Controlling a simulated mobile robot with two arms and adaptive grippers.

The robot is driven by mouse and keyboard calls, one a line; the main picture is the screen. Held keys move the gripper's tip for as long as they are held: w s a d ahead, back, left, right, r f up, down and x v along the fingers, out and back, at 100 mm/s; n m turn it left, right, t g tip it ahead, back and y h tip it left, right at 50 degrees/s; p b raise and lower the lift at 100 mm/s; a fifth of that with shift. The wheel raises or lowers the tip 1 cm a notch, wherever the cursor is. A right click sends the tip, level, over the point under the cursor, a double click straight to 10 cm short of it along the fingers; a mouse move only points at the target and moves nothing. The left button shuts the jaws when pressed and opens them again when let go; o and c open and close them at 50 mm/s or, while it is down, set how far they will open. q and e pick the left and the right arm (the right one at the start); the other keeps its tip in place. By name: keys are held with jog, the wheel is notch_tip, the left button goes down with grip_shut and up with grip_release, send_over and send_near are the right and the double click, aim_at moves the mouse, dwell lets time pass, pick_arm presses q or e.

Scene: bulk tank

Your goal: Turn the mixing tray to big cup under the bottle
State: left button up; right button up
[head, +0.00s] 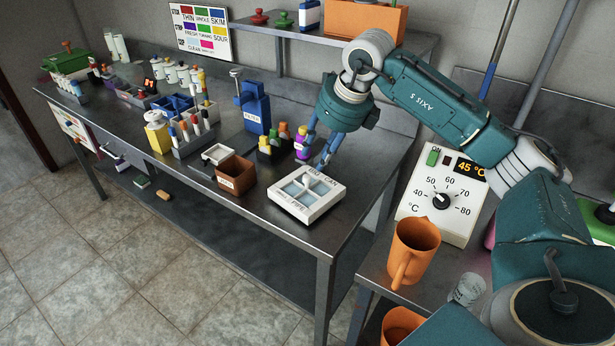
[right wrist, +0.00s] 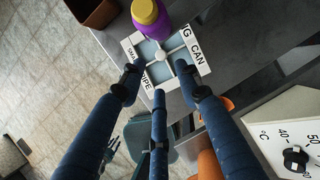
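The mixing tray (head: 326,204) is a white square with pale blue compartments and a round central knob (right wrist: 160,55). It sits on the near right end of the steel bench. "BIG CAN" is lettered along its far edge; other lettering is partly readable. A purple bottle with a yellow cap (head: 302,146) stands just behind the tray; it also shows at the top of the right wrist view (right wrist: 151,20). My right gripper (head: 315,160) is above the tray's far side, pointing down. Its blue fingers are spread, with nothing between them. My left gripper is not in view.
A brown box (head: 236,176), a rack of small bottles (head: 272,147) and a blue dispenser (head: 256,108) stand left of and behind the tray. A white temperature panel with a dial (head: 437,205) and an orange jug (head: 412,250) are to the right. Bare bench lies in front of the tray.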

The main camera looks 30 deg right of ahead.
send_over(308, 176)
jog(key=s, duration=0.2)
jog(key=f, duration=0.3)
jog(key=f+p, duration=0.1)
jog(key=shift+s+d+f, duration=0.2)
jog(key=shift+d+f, duration=0.15)
jog(key=x, duration=0.2)
jog(key=shift+w+a+f, duration=0.25)
jog(key=shift+a+f, duration=0.05)
jog(key=shift+x, duration=0.8)
jog(key=shift+w+d+f+p, duration=0.1)
jog(key=shift+f+p, duration=0.05)
jog(key=shift+p, duration=0.15)
jog(key=c, duration=0.8)
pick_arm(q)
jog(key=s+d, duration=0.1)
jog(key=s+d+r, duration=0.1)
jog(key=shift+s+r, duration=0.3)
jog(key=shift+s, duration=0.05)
pick_arm(e)
grip_shut()
